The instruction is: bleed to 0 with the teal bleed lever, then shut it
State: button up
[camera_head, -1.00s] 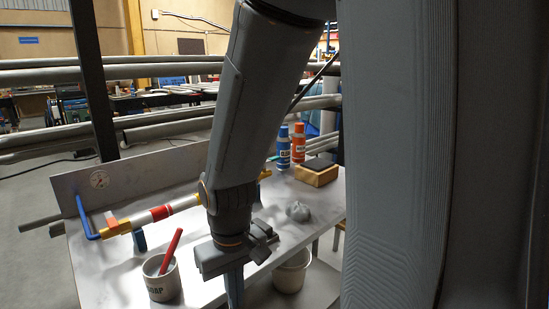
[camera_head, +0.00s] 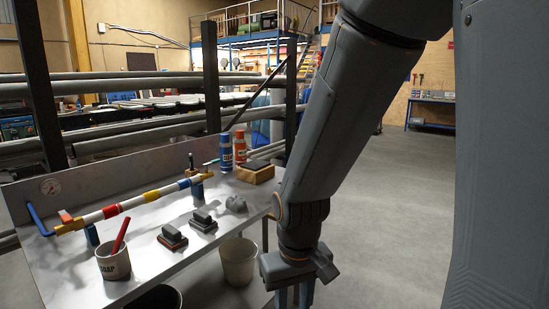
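The teal bleed lever (camera_head: 211,162) is small in view, at the far right end of a striped pipe (camera_head: 153,195) with red, yellow, blue and white bands. The pipe lies along the back of a metal bench. A round gauge (camera_head: 50,187) sits on the back panel at the left; its reading is too small to tell. A red-orange handle (camera_head: 66,216) is on the pipe's left yellow end. My gripper (camera_head: 294,296) points down at the bottom of the view, right of the bench and apart from the lever. Its two fingers stand apart, empty, with the tips near the frame edge.
On the bench (camera_head: 150,240) are a cup (camera_head: 113,264) with a red-handled tool, two dark blocks (camera_head: 203,221), a grey lump (camera_head: 236,204), a wooden box (camera_head: 255,173), and blue (camera_head: 226,152) and orange bottles (camera_head: 240,147). A white bucket (camera_head: 238,262) stands below. Open floor lies right.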

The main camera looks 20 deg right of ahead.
aim_at(217, 160)
jog(key=z, duration=0.6)
jog(key=k, duration=0.85)
jog(key=z, duration=0.55)
jog(key=i, duration=0.85)
jog(key=u, duration=1)
jog(key=i, duration=0.75)
jog(key=u, duration=0.8)
